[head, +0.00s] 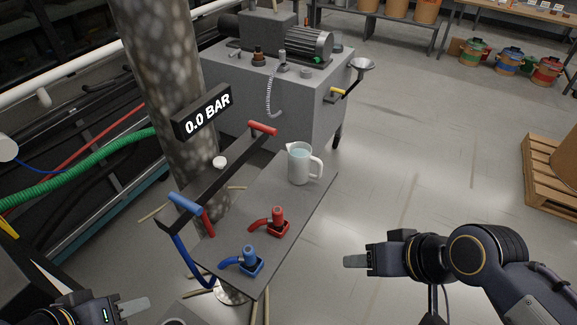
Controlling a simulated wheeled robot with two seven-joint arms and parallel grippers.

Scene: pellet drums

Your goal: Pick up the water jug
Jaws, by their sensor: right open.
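The water jug (299,165) is a clear, pale pitcher with bluish water in it. It stands upright at the far end of the small grey table, its handle (317,168) facing right. My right gripper (356,261) is to the right of the table, in front of and to the right of the jug, pointing left. It is open, empty and well apart from the jug. My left gripper (134,306) is at the bottom left edge, far from the jug. Only part of it shows, so its jaw state is unclear.
A red fitting (278,221) and a blue fitting (250,260) stand on the grey table (242,212). A black bar with red and blue handles (262,129) runs along its left side, beside a column with a 0.0 BAR display (203,112). A grey pump cabinet (300,100) stands behind.

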